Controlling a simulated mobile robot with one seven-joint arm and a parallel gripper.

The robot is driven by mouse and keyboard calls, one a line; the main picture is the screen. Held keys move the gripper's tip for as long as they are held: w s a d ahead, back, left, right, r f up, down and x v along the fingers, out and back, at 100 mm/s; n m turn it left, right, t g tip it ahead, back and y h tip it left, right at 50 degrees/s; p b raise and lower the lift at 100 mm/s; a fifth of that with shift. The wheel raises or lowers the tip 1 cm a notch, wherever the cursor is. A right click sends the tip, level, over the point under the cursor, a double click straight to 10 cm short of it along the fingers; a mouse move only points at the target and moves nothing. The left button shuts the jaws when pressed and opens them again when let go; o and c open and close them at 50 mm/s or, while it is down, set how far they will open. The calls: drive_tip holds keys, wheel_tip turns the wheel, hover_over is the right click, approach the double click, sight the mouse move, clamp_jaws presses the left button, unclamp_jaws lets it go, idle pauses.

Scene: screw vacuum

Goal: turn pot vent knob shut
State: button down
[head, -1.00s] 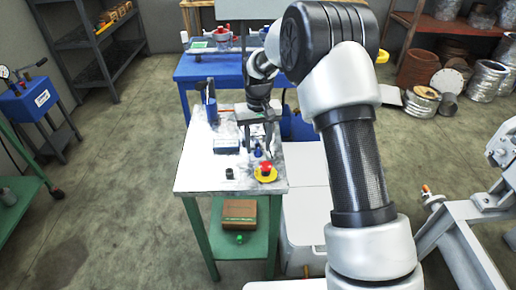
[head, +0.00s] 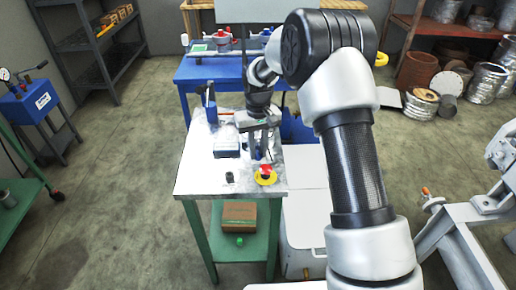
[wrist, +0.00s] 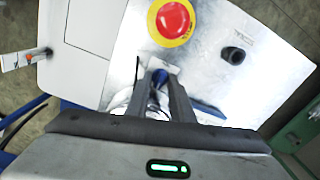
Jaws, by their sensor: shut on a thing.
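A small blue knob (wrist: 156,99) shows between my gripper's fingers in the wrist view, above the bright metal tabletop (wrist: 205,75). Most of it is hidden by the fingers. I take it for the vent knob, but no label is readable. My gripper (wrist: 163,78) points down at it, with its two fingers close together and shut on it. In the head view my gripper (head: 258,153) is low over the right part of the table (head: 199,172), behind the red button, and the knob is largely covered. The knob's turn angle cannot be made out.
A red button on a yellow base (head: 265,175) stands just in front of my gripper, with a small black knob (head: 229,177) to its left. A blue table (head: 205,69) is behind.

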sight(258, 152)
drive_tip(key=c, duration=1.5)
unclamp_jaws()
drive_tip(key=shift+c, duration=0.2)
wheel_tip(258, 152, up, 18)
drive_tip(key=p, duration=0.2)
drive_tip(key=shift+f+p, duration=0.25)
drive_tip(key=shift+p, duration=0.1)
